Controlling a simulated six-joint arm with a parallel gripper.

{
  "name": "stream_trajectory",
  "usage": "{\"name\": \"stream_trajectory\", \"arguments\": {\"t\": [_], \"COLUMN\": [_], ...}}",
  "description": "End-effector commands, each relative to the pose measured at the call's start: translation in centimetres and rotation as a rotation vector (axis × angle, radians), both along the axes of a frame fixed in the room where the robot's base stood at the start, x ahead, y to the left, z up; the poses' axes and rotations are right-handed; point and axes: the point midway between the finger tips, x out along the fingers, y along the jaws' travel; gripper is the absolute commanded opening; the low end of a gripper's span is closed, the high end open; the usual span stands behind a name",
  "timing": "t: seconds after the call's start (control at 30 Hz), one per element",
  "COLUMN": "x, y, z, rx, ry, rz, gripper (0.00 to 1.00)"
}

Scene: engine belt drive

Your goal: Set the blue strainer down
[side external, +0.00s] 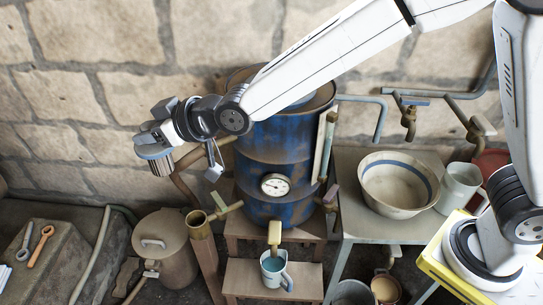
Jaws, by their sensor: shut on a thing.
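My gripper (172,134) hangs in the air at the upper left, in front of the stone wall. It is shut on the blue strainer (153,150), a small part with a blue-grey rim and a short, darker body under it. The gripper covers part of the strainer, and the exact grip is too small to make out. The strainer is left of the blue barrel (262,150) and above a brass funnel-like fitting (198,222), apart from both.
The barrel bears a round gauge (275,185). A tap (275,233) sits above a mug (273,270) on a low stool (240,275). A lidded can (163,248) stands at the left. A bowl (400,185) and a pale jug (460,187) stand on the right table (372,228).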

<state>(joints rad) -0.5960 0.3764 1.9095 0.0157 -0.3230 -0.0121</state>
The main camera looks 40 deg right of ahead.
Motion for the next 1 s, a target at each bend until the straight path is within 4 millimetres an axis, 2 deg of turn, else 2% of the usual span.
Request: {"name": "stream_trajectory", "arguments": {"t": [0.03, 0.2, 0.47, 0.7, 1.0], "x": [-0.8, -2.6, -5.0, -6.3, -6.1], "y": [0.0, -0.2, -0.5, -0.8, -1.1], "z": [0.7, 1.5, 1.9, -0.1, -3.7], "rx": [0.002, 0.001, 0.001, -0.001, -0.002], "ry": [-0.002, -0.001, -0.001, 0.003, 0.003], "rz": [0.006, 0.017, 0.027, 0.014, -0.026], "gripper": [0.00, 0.00, 0.00, 0.00, 0.00]}}
